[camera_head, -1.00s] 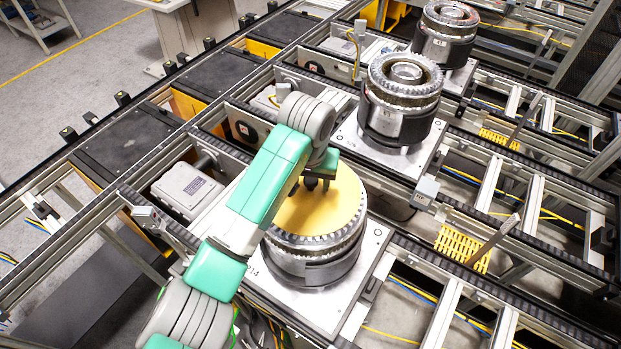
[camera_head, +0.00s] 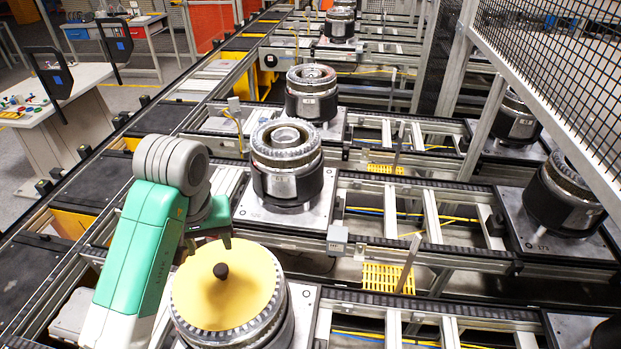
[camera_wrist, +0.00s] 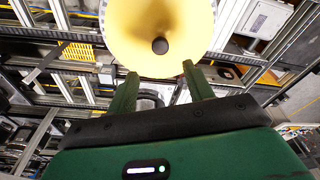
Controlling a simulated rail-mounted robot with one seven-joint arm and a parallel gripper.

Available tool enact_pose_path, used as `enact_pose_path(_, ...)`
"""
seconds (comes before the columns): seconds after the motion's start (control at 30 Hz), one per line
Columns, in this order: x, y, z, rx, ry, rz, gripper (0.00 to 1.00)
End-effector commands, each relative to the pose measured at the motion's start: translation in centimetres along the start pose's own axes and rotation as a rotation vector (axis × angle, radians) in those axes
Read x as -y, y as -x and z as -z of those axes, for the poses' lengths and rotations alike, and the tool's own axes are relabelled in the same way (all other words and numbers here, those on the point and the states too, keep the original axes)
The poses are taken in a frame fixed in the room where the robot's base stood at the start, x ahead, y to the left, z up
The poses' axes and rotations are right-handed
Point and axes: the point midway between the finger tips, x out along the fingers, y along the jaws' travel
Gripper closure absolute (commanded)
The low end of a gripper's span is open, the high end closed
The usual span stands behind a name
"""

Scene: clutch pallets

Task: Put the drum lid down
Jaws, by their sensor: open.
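The drum lid (camera_head: 228,302) is a yellow disc with a black knob (camera_head: 221,270) at its middle. It lies on top of the nearest drum (camera_head: 283,328), inside the drum's toothed metal rim. My gripper (camera_head: 210,243) is open and empty, above the far side of the lid and clear of the knob. In the wrist view the lid (camera_wrist: 160,22) and its knob (camera_wrist: 160,45) show beyond the two spread fingers (camera_wrist: 160,72). The lower part of the nearest drum is cut off in the head view.
More drums without yellow lids stand on pallets behind, the closest one (camera_head: 287,185) just beyond my gripper. A mesh fence (camera_head: 560,70) and further drums (camera_head: 563,197) are at the right. A white workbench (camera_head: 75,105) stands at the left. A yellow grate (camera_head: 388,278) lies between the rails.

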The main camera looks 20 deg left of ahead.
Motion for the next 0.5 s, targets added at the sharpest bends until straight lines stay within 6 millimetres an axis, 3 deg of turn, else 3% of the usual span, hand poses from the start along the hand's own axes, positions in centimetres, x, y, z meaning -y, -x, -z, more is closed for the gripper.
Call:
enact_pose_path(0.07, -0.4, 0.0, 0.1, -0.008, -0.006, -0.004, 0.48)
enact_pose_path(0.13, -2.8, 0.5, 0.4, -0.066, -0.048, -0.036, 0.48)
enact_pose_path(0.17, -4.8, 0.9, 0.7, -0.115, -0.083, -0.064, 0.48)
enact_pose_path(0.27, -14.4, 4.8, 1.0, -0.391, -0.235, -0.215, 0.48)
enact_pose_path(0.3, -18.6, 7.4, 0.6, -0.535, -0.296, -0.293, 0.48)
enact_pose_path(0.37, -23.8, 12.2, -1.0, -0.768, -0.366, -0.407, 0.48)
enact_pose_path(0.4, -26.2, 16.0, -2.6, -0.933, -0.396, -0.480, 0.48)
enact_pose_path(0.5, -28.3, 25.3, -8.2, -1.342, -0.407, -0.611, 0.48)
